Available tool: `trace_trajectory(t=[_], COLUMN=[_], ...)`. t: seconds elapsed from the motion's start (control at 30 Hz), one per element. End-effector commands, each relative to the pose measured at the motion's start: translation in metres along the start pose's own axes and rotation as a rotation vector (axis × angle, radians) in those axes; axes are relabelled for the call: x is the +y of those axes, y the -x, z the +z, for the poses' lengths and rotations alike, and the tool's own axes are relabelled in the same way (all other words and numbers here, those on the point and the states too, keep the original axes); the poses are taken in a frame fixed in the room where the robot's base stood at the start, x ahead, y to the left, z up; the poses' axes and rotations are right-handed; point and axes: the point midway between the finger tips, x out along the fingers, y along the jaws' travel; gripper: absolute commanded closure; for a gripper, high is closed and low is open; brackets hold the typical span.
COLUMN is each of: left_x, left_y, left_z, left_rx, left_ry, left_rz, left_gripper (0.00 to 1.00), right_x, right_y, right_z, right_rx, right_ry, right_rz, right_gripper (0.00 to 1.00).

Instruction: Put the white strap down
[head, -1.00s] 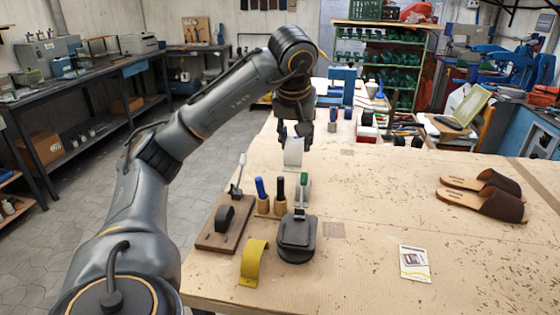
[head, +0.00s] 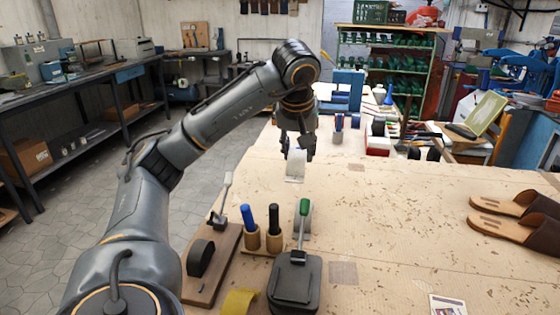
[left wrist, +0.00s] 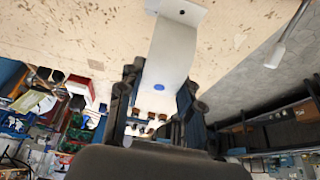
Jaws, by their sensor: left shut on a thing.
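My left gripper (head: 298,152) is shut on the white strap (head: 295,167), over the left part of the workbench (head: 400,220). The strap hangs curved below the fingers. I cannot tell whether its lower end touches the bench top. In the left wrist view the strap (left wrist: 174,50) sits between the two fingers (left wrist: 157,100). It shows a blue dot and a tab with a dark hole at its end. My right gripper is not in view.
Near the front stand a wooden board with a black roll (head: 201,258), a holder with blue and black handles (head: 262,240), a black block (head: 295,280) and a yellow strap (head: 238,301). Brown sandals (head: 515,215) lie at the right. The bench middle is mostly clear, with scattered shavings.

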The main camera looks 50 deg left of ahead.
Motion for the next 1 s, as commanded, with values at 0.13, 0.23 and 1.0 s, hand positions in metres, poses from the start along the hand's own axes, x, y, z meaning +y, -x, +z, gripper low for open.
trace_trajectory(t=[0.13, 0.23, 1.0], left_x=[0.009, 0.019, 0.053], left_y=[-0.017, -0.035, -0.158], left_z=[-0.014, -0.03, -0.07], left_rx=[-0.005, -0.006, -0.005], left_ry=[0.001, 0.001, -0.002], left_rz=[-0.001, -0.002, -0.005], left_gripper=[0.82, 0.82, 0.82], right_x=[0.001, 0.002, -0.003], right_y=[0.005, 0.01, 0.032], right_z=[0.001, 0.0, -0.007], right_rx=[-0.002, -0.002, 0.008], right_ry=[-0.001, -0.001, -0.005], right_rz=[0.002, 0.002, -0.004], right_gripper=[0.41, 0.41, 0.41])
